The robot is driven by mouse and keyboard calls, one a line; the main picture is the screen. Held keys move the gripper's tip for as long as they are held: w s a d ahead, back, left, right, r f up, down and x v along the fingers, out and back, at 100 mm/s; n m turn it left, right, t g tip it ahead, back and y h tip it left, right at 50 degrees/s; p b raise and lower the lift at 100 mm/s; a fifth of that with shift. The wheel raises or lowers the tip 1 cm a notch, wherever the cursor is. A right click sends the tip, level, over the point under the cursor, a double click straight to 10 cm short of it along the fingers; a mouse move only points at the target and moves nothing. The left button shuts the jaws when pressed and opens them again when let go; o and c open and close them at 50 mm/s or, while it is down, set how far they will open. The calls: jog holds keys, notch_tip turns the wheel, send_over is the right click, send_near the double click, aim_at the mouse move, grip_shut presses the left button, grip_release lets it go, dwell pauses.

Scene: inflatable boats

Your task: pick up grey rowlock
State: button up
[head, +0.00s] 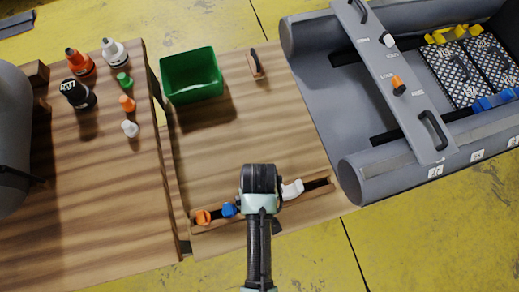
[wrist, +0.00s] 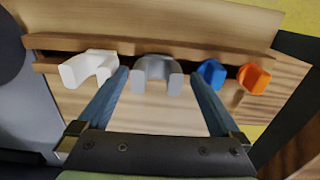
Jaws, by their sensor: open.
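The grey rowlock (wrist: 157,72) is a U-shaped piece standing in the slot of a wooden rack (wrist: 185,45) in the wrist view. My gripper (wrist: 160,75) is open, with one blue-grey finger on each side of the grey rowlock. Whether the fingers touch it I cannot tell. In the head view my gripper and arm (head: 261,190) cover the grey rowlock. A white rowlock (wrist: 90,67) stands left of it in the wrist view, close to one finger. A blue piece (wrist: 211,73) and an orange piece (wrist: 253,78) stand to its right.
A green bin (head: 191,76) and a small dark-topped wooden block (head: 255,64) sit behind on the wooden table. Several bottles and caps, including a black one (head: 77,94), stand at left. A grey inflatable boat (head: 378,185) lies at right. The table middle is clear.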

jog(key=f, duration=0.2)
jog(key=w+f, duration=0.1)
jog(key=f, duration=0.2)
jog(key=shift+b, duration=0.35)
jog(key=c, duration=1.2)
notch_tip(320, 180, up, 11)
jog(key=p, duration=0.3)
jog(key=shift+r+p, duration=0.15)
jog(key=shift+p, duration=0.15)
jog(key=shift+c, duration=0.2)
